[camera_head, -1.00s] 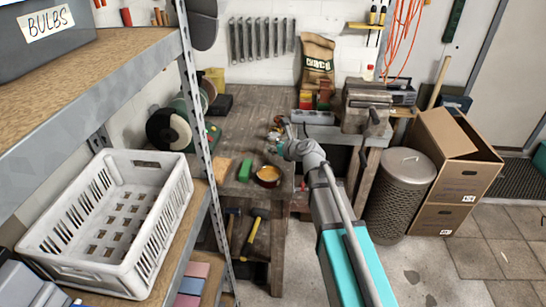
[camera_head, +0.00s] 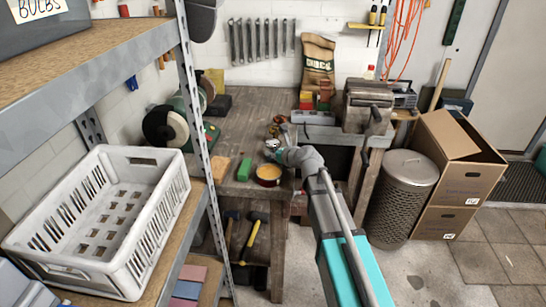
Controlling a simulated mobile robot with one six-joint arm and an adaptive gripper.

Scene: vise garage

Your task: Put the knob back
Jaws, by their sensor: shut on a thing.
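My gripper (camera_head: 273,142) is over the wooden workbench (camera_head: 258,104), at the end of my arm reaching in from the lower right. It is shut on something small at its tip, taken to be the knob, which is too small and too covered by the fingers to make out. A grey vise (camera_head: 367,105) stands at the right end of the bench, to the right of my gripper and apart from it. A small orange-brown thing (camera_head: 280,120) shows just beyond the fingertips; I cannot tell what it is.
A bench grinder (camera_head: 166,129) stands at left. A shelf with a white crate (camera_head: 150,162) fills the near left. A mesh bin (camera_head: 402,195) and cardboard boxes (camera_head: 455,170) stand at right.

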